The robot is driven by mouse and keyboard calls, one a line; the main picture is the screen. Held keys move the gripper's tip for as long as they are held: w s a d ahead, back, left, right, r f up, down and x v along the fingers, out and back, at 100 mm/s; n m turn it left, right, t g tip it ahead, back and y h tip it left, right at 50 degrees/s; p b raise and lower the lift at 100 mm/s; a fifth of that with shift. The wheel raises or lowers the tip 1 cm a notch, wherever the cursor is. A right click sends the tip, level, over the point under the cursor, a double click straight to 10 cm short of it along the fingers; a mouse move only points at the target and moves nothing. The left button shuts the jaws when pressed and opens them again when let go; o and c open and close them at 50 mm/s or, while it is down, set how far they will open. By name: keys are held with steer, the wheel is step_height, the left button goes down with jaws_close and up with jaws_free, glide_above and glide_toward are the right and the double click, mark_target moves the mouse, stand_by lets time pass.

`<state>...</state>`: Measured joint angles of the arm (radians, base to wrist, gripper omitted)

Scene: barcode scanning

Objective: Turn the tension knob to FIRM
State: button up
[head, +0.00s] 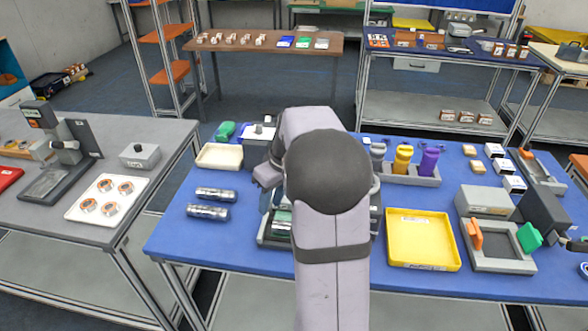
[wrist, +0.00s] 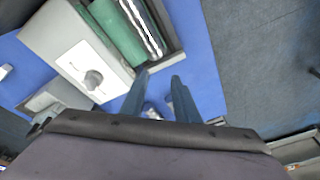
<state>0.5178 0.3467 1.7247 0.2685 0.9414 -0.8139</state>
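A grey knob (wrist: 93,80) sits on a white plate (wrist: 78,66) on top of a light grey device (wrist: 55,30) in the wrist view. I take it for the tension knob; its markings are too small to read. Beside the plate the device holds a green strip (wrist: 116,32) and a shiny silver roller (wrist: 146,28). My gripper (wrist: 158,78) is open and empty, its two dark blue fingers apart, to the right of the knob and not touching it. In the head view my gripper (head: 270,204) is over the device (head: 272,240), which my arm mostly hides; the knob cannot be seen there.
Two silver cylinders (head: 211,203) lie left on the blue table (head: 180,235). A yellow tray (head: 423,240) stands right of my arm. Coloured bottles (head: 403,158) stand in a rack behind it. A cream tray (head: 219,156) stands at the back left.

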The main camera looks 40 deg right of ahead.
steer(key=w+d+r+n+t+p, duration=0.1)
steer(key=w+d+r, duration=0.1)
steer(key=d, duration=0.4)
steer(key=w+d+r+t+p, duration=0.1)
steer(key=d+r, duration=0.2)
steer(key=d, duration=0.3)
steer(key=shift+p+x, duration=1.35)
steer(key=shift+x, duration=2.4)
steer(key=shift+s+d+f, duration=0.1)
steer(key=shift+d, duration=0.1)
jaws_close()
